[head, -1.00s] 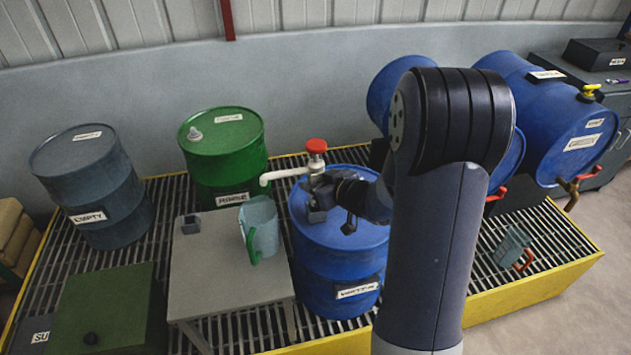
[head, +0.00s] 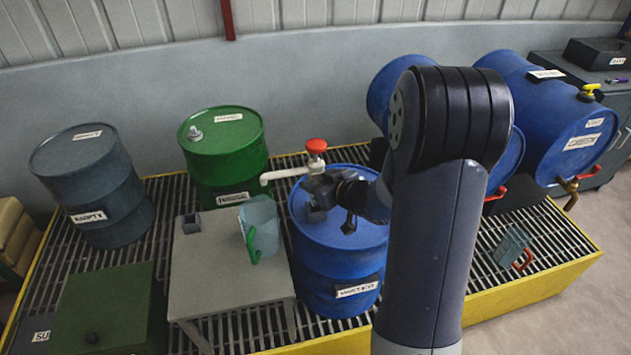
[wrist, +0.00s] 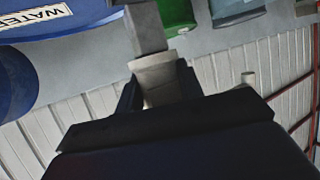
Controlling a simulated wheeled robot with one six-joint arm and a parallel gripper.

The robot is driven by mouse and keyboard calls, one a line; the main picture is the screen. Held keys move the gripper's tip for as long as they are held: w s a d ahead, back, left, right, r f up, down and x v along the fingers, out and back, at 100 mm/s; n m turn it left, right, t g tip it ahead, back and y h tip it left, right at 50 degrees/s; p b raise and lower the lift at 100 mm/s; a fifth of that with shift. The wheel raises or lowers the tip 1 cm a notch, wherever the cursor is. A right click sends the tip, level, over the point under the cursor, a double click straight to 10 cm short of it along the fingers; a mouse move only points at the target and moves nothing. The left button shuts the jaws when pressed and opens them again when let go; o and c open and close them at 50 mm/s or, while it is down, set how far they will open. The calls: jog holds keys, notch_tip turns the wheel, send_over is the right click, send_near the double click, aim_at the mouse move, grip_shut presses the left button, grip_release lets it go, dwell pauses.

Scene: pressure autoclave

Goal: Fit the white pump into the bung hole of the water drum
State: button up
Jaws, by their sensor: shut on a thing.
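The white pump (head: 287,173) has a red knob (head: 316,146) on top and a spout pointing left. It stands about upright over the blue water drum (head: 330,292). My gripper (head: 319,193) is shut on the pump's body, low over the drum top. In the wrist view a pale part of the pump (wrist: 156,72) sits between the dark fingers (wrist: 158,95). The drum with its WATER label also shows there (wrist: 75,22). The pump's lower end and the bung hole are hidden by my gripper, so I cannot tell whether they meet.
A grey table (head: 215,285) with a pale blue jug (head: 262,222) stands left of the water drum. A green drum (head: 225,150) and a grey drum (head: 90,180) stand behind it. Blue drums lie on their sides (head: 545,120) at right. Yellow-edged grating (head: 520,290) lies underneath.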

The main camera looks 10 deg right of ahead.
jog(key=shift+f+b, duration=2.05)
jog(key=shift+f, duration=0.5)
jog(key=o, duration=1.3)
jog(key=p+v, duration=0.1)
jog(key=v, duration=1)
jog(key=shift+w, duration=0.1)
jog(key=x, duration=1)
jog(key=shift+w+a+r, duration=0.2)
jog(key=shift+w, duration=0.15)
jog(key=shift+r, duration=0.2)
jog(key=shift+s, duration=0.1)
